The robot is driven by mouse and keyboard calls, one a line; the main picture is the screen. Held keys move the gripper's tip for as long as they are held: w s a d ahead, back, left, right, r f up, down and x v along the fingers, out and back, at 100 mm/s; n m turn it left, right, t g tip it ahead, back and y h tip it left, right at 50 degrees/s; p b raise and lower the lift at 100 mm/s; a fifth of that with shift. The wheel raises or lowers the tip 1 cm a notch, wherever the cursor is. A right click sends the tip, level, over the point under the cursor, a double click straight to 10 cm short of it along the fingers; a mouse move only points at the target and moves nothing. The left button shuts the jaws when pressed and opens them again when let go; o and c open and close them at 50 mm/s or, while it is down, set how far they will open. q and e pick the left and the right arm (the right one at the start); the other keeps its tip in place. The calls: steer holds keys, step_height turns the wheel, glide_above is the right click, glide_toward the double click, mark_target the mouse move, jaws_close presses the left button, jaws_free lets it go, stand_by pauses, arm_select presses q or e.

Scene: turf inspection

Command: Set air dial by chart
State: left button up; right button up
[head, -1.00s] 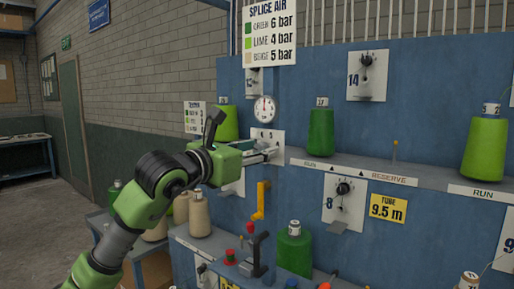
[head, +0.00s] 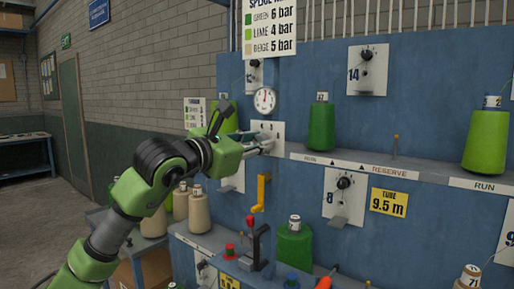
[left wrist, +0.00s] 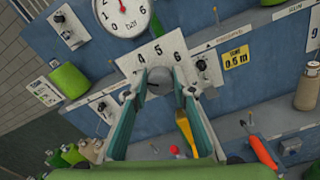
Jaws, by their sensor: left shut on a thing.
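The air dial is a grey knob (left wrist: 159,80) on a white plate (head: 277,130) marked 4, 5, 6 in the left wrist view. My left gripper (head: 268,144) reaches the plate from the left. In the wrist view its fingertips (left wrist: 159,82) are on both sides of the knob and shut on it. The knob's pointer is hard to make out. A round white gauge (head: 265,100) with a red needle is above the plate; it also shows in the wrist view (left wrist: 124,18). The chart (head: 269,30) reads green 6, lime 4, beige 5 bar. My right gripper is out of view.
A shelf (head: 375,168) right of the dial holds a green cone (head: 321,126) and a lime cone (head: 486,142). A yellow-orange crank handle (head: 261,194) hangs below the dial. A lever (head: 257,247) and another green cone (head: 294,247) stand lower down.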

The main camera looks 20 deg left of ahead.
arm_select(q)
steer(key=shift+d+f+m+b, duration=0.15)
steer(key=shift+m+b, duration=1)
steer(key=shift+m, duration=4.8)
steer(key=shift+a+f+m+b, duration=0.2)
steer(key=shift+m+b, duration=0.95)
steer(key=shift+m, duration=4.8)
steer(key=shift+f, duration=0.1)
steer(key=o, duration=1.1)
steer(key=v, duration=1.2)
